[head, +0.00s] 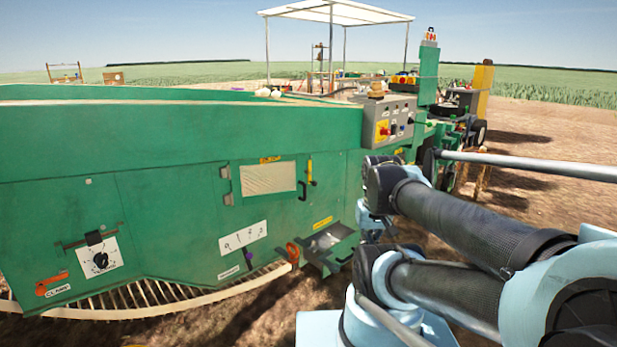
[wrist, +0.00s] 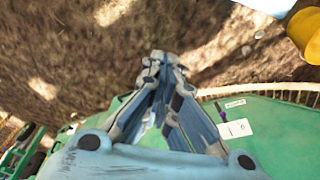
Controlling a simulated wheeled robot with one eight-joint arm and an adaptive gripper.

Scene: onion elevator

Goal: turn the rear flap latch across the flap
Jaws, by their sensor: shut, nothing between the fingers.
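A green hinged panel with a pale mesh window (head: 268,178) is on the machine's side in the head view, with hinges on its left and a dark handle (head: 302,190) on its right. A small yellow upright lever (head: 310,170) is just right of it. I cannot tell whether this panel is the rear flap or this lever its latch; the labels are too small to read. My gripper (wrist: 160,62) is shut and empty in the wrist view, over bare soil, apart from the machine's green side. In the head view I cannot make out its fingertips.
A white scale plate (head: 243,237) with a purple pointer, an orange lever (head: 293,252) and an open grey chute (head: 328,240) are low on the machine. A control box (head: 390,120) is above. At left are a black dial (head: 101,260) and an orange clamp handle (head: 52,284).

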